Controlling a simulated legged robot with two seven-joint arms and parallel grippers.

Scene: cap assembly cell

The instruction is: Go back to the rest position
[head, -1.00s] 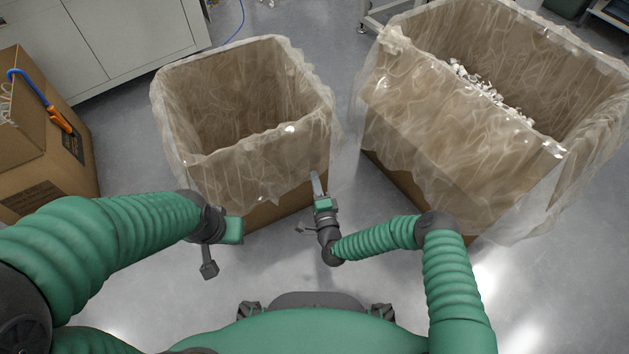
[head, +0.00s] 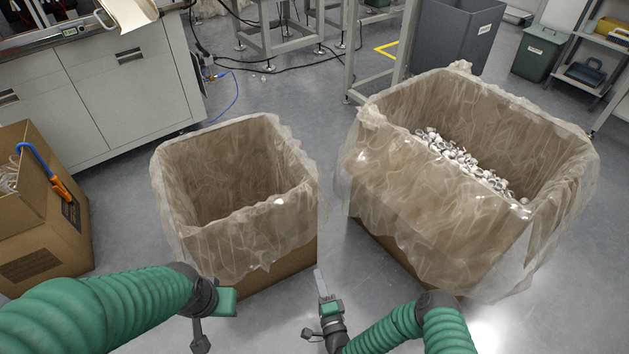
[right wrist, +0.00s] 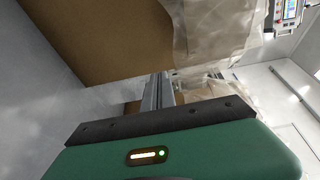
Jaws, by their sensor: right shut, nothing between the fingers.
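My right gripper (head: 319,278) is in front of the two lined boxes, near the lower front corner of the smaller one. Its fingers are together and hold nothing. In the right wrist view the closed fingers (right wrist: 158,90) point toward brown cardboard and clear plastic liner. My left gripper (head: 226,301) is at the lower left, in front of the smaller box. Its green body shows, but its fingers are hidden, so its opening cannot be seen.
A smaller box (head: 265,225) with a clear liner looks empty. A larger lined box (head: 400,190) holds many small white and grey parts (head: 465,160). An open carton (head: 45,235) with an orange-and-blue tool stands left. A grey cabinet (head: 110,90) stands behind. Bare floor separates the two boxes.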

